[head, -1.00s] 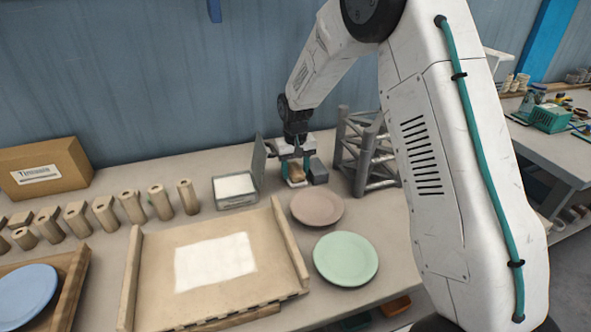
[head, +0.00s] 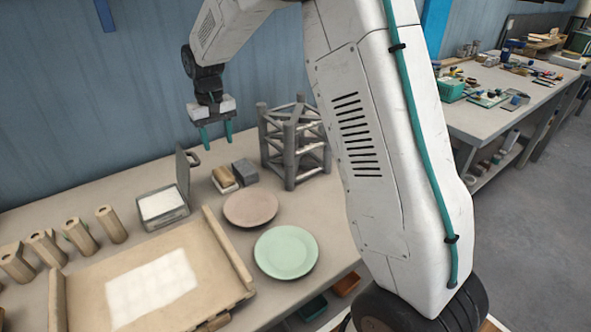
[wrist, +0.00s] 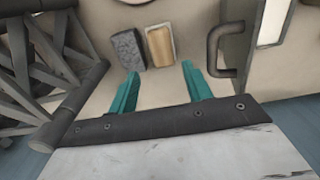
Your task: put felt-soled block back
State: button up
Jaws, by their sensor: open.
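The felt-soled block is most likely the small wooden-topped block with a pale lower edge (head: 224,179), lying on the table beside a dark grey block (head: 245,172). In the wrist view the wooden-topped block (wrist: 160,46) lies right of the grey block (wrist: 128,50), close beside it. My gripper (head: 216,138) has teal fingers spread apart with nothing between them. It hangs above and behind the two blocks, clear of both. In the wrist view its fingertips (wrist: 160,70) point toward the blocks.
A grey metal truss frame (head: 293,145) stands right of the blocks. An open-lidded box with a white pad (head: 162,203) stands left. A brown plate (head: 251,208) and a green plate (head: 286,252) lie in front. A wooden tray (head: 75,295) and several wooden posts are further left.

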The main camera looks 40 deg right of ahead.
jog(key=s+d+r, duration=0.1)
jog(key=s+r, duration=0.3)
jog(key=s, duration=0.6)
jog(key=s+d+r+t, duration=0.1)
jog(key=s+r, duration=0.4)
jog(key=s, duration=0.5)
jog(key=s+d+r, duration=0.1)
jog(key=s+r, duration=0.3)
jog(key=s, duration=0.6)
jog(key=s+f, duration=0.2)
jog(key=s, duration=0.9)
jog(key=shift+f, duration=0.35)
